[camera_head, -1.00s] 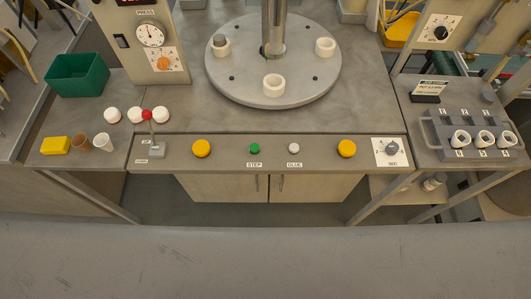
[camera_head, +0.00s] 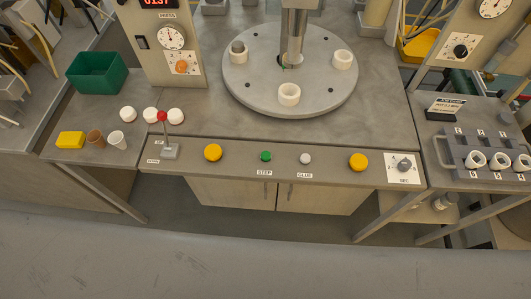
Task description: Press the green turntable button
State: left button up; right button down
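The green button (camera_head: 265,156) sits on the front panel of the bench, above the label STEP. A white button (camera_head: 305,158) labelled GLUE is to its right. Large yellow buttons stand on the panel's left (camera_head: 212,152) and right (camera_head: 358,162). The grey round turntable (camera_head: 255,92) lies behind the panel and bears white ring-shaped holders; the left one (camera_head: 238,50) has a grey piece in it. Neither of my grippers shows in the head view.
A red-knobbed lever (camera_head: 162,117) rises at the panel's left end, with white bulbs (camera_head: 128,114) behind it. A dial (camera_head: 403,166) is at the right end. A green bin (camera_head: 96,72) stands left; a grey rack with white cups (camera_head: 480,150) stands right. The panel front is clear.

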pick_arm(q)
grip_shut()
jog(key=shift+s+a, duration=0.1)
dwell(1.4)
